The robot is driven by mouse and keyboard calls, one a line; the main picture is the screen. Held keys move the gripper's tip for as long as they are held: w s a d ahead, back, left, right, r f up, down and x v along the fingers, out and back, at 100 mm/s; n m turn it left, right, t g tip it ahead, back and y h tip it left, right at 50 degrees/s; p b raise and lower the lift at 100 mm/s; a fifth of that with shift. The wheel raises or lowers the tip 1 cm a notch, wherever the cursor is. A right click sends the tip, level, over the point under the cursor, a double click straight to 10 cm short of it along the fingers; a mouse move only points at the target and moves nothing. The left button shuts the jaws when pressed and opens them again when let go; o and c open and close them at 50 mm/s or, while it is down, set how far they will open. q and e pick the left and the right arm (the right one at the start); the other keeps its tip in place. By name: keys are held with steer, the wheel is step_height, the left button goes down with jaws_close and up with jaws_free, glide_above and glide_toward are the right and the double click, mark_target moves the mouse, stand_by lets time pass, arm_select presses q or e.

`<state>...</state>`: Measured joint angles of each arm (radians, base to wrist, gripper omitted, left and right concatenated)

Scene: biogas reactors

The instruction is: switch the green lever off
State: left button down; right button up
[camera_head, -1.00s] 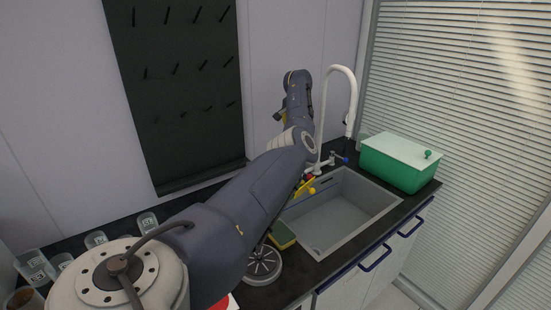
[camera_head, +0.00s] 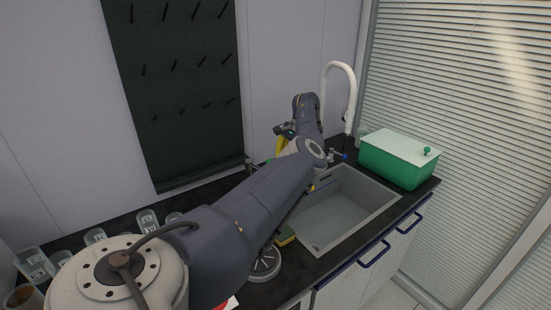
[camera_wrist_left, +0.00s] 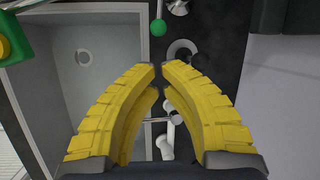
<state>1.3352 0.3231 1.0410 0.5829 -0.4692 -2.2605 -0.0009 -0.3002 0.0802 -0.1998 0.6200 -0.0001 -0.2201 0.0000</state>
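The green lever shows in the left wrist view as a round green knob (camera_wrist_left: 158,27) on a thin grey stem, above the dark counter strip beside the sink. In the head view my left arm hides it. My left gripper (camera_wrist_left: 158,67) has yellow ribbed fingers with their tips almost together and nothing between them. The knob is ahead of the fingertips, apart from them. In the head view, part of the yellow gripper (camera_head: 281,145) shows behind my arm, near the wall. My right gripper is not in view.
The sink (camera_head: 378,208) lies right of my arm, with a white tap (camera_head: 352,88) behind it. A green box (camera_head: 385,164) with a white lid stands right of the tap. A sponge (camera_head: 285,236) lies by the sink's front left corner. Clear containers (camera_head: 147,221) stand on the left.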

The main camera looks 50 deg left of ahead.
arm_select(q)
steer(key=shift+x, duration=5)
steer(key=shift+w, duration=0.1)
